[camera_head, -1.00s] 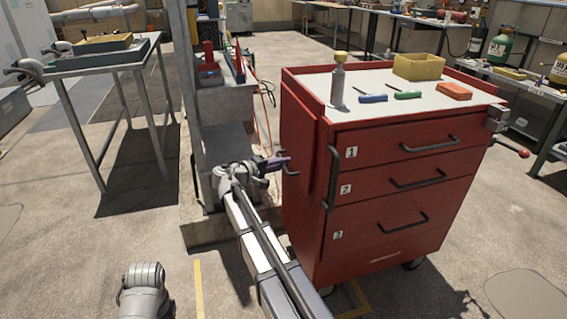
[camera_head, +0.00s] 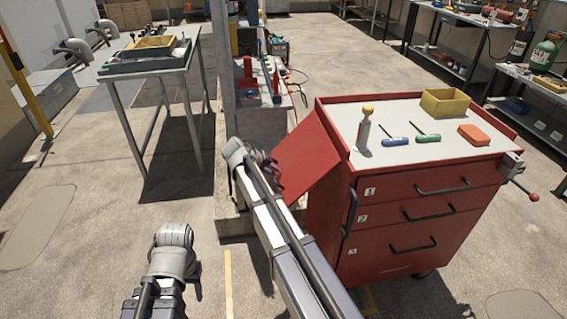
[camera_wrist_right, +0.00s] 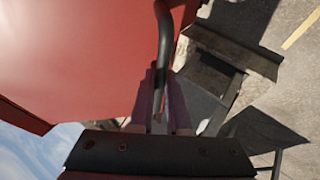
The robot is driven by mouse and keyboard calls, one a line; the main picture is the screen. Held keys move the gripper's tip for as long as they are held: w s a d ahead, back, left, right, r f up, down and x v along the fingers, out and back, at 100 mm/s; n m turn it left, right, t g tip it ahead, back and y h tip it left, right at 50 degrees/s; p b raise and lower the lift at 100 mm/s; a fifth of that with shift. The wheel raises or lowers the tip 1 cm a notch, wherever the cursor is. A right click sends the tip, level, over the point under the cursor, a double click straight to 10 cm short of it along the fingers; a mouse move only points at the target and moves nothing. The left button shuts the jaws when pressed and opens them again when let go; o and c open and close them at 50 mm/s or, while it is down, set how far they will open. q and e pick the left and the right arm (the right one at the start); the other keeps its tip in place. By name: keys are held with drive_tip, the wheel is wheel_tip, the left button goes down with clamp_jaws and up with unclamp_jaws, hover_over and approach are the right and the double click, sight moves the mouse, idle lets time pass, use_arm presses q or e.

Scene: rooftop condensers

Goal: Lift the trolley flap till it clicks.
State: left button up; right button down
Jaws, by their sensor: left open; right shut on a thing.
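The red trolley (camera_head: 390,215) stands on the right of the head view, with its white top and three numbered drawers. Its red flap (camera_head: 308,152) is on the left side, hinged near the top edge, tilted outward and sloping down to the left. My right gripper (camera_head: 272,180) is at the flap's outer lower edge, partly hidden by its own arm. In the right wrist view its purple fingers (camera_wrist_right: 161,112) are shut on the dark bar handle (camera_wrist_right: 164,40) of the flap (camera_wrist_right: 80,60). My left gripper (camera_head: 174,240) is low at the left, away from the trolley; its fingertips are hard to make out.
A grey post (camera_head: 221,70) and a plinth stand close left of the flap. A table (camera_head: 150,65) stands further left.

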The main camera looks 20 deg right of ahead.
drive_tip(key=a+r+y+p, duration=0.2)
drive_tip(key=r+y+p, duration=0.1)
drive_tip(key=r+p, duration=0.5)
drive_tip(key=a+r+m+t+y+p, duration=0.1)
drive_tip(key=r+y+p, duration=0.1)
drive_tip(key=r+p, duration=0.7)
drive_tip(key=shift+w+a+r+y+p, duration=0.15)
drive_tip(key=shift+w+a+y+p, duration=0.3)
drive_tip(key=shift+p, duration=0.65)
drive_tip(key=c, duration=1.2)
unclamp_jaws()
drive_tip(key=shift+o, duration=0.2)
drive_tip(key=p+v, duration=0.7)
drive_tip(key=shift+s+r, duration=0.2)
drive_tip(key=shift+r, duration=0.15)
